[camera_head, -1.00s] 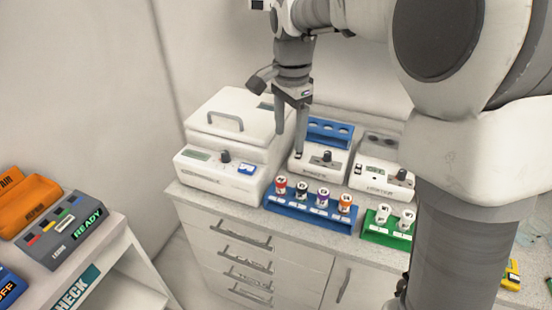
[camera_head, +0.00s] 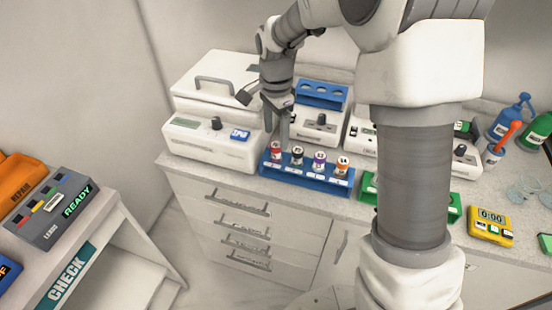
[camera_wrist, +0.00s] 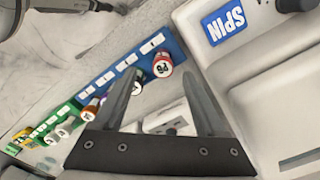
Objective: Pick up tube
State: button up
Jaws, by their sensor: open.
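Several capped tubes stand in a row in the blue rack (camera_head: 325,183) on the counter. The red-capped tube (camera_head: 276,151) is at the left end, then a dark one (camera_head: 297,155), a purple one (camera_head: 319,161) and an orange one (camera_head: 342,163). My gripper (camera_head: 277,138) is open and points down at the red end of the rack. In the wrist view my gripper (camera_wrist: 160,76) has the red-capped tube (camera_wrist: 163,65) showing between its fingertips. Nothing is held. Whether the fingers touch the tube cannot be told.
A white machine (camera_head: 210,140) with a SPIN button stands left of the rack. Another white device (camera_head: 318,128) and an empty-looking blue rack (camera_head: 322,95) stand behind. A green rack (camera_head: 368,187) is to the right, partly hidden by my arm. A yellow timer (camera_head: 490,227) lies farther right.

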aim_at(275, 145)
jog(key=shift+w+a+f, duration=0.1)
jog(key=shift+w+f, duration=0.05)
jog(key=shift+f, duration=1.3)
jog(key=shift+w+f, duration=0.1)
jog(key=shift+f, duration=1.35)
grip_shut()
